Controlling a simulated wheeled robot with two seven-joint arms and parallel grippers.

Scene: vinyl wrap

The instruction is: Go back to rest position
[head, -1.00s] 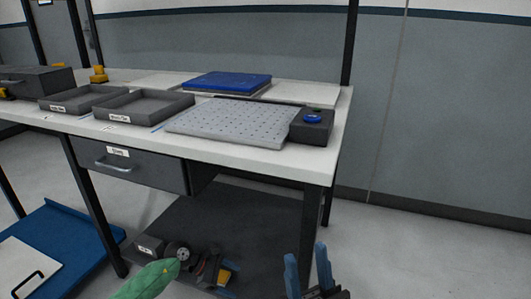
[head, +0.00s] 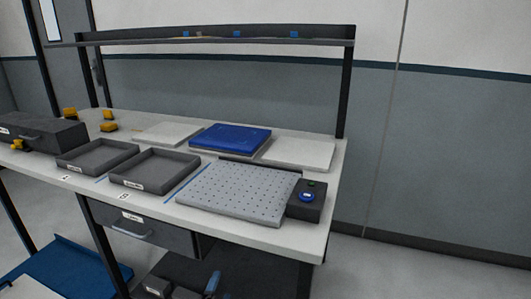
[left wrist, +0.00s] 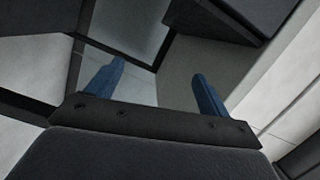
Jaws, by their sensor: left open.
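My left gripper (head: 213,282) shows only as a blue fingertip at the bottom edge of the head view, in front of the workbench and below its top. In the left wrist view the left gripper (left wrist: 157,84) has its two blue fingers wide apart with nothing between them. It is open and empty, with floor and dark frame parts behind it. My right gripper is not in view.
The white workbench (head: 262,232) carries a perforated plate (head: 235,192), a dark box with a blue button (head: 306,197), a blue block (head: 230,137) and two grey trays (head: 155,169) (head: 97,155). A grey drawer (head: 150,231) is below. Floor at right is clear.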

